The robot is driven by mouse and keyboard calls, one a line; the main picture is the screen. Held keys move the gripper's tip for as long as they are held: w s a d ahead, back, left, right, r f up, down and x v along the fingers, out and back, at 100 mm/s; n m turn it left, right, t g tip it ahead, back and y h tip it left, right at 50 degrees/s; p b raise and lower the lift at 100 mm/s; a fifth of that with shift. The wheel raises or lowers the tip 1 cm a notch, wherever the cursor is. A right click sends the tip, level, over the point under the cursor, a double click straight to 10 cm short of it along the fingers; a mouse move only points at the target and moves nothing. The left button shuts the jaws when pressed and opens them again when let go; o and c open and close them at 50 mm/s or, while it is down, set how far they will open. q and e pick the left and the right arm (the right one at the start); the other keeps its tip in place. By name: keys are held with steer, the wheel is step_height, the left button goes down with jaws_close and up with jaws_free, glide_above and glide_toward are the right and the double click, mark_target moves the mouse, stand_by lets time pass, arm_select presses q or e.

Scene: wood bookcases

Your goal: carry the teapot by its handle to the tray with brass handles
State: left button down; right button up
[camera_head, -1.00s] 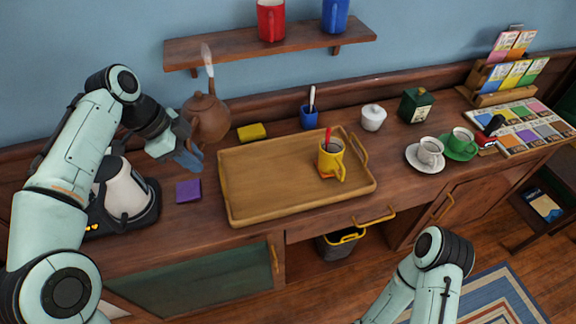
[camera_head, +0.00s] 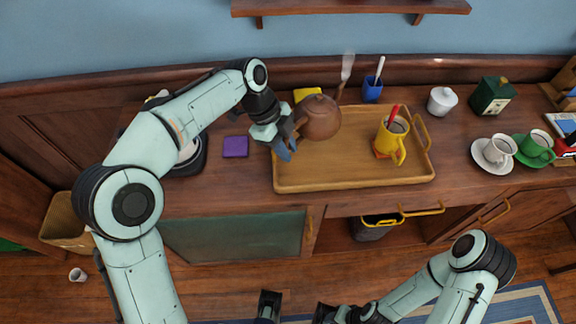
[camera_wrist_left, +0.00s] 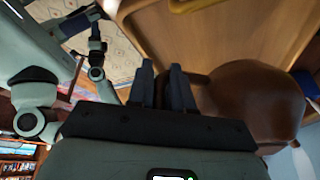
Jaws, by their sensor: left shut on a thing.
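My left gripper (camera_head: 286,146) is shut on the teapot's handle, at the teapot's left side. In the left wrist view the gripper's fingers (camera_wrist_left: 163,88) are close together beside the teapot's round body (camera_wrist_left: 255,98); the grip on the handle is mostly hidden. The tray has a brass handle (camera_head: 424,133) at its right end. My right gripper (camera_head: 325,313) is low at the bottom edge, its jaws unclear.
A yellow mug (camera_head: 392,143) with a red utensil stands on the tray's right half. A yellow block (camera_head: 307,94) and a blue cup (camera_head: 372,90) are behind the tray. A purple block (camera_head: 235,147) lies left of it. The tray's middle is clear.

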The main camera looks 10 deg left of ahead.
arm_select(q)
steer(key=shift+w+f+b, duration=0.1)
steer(key=shift+f+b, duration=0.4)
steer(key=shift+f, duration=3.4)
steer(key=c, duration=1)
jaws_free()
steer(key=shift+c, duration=0.2)
steer(key=p+v, duration=0.2)
steer(key=v, duration=1)
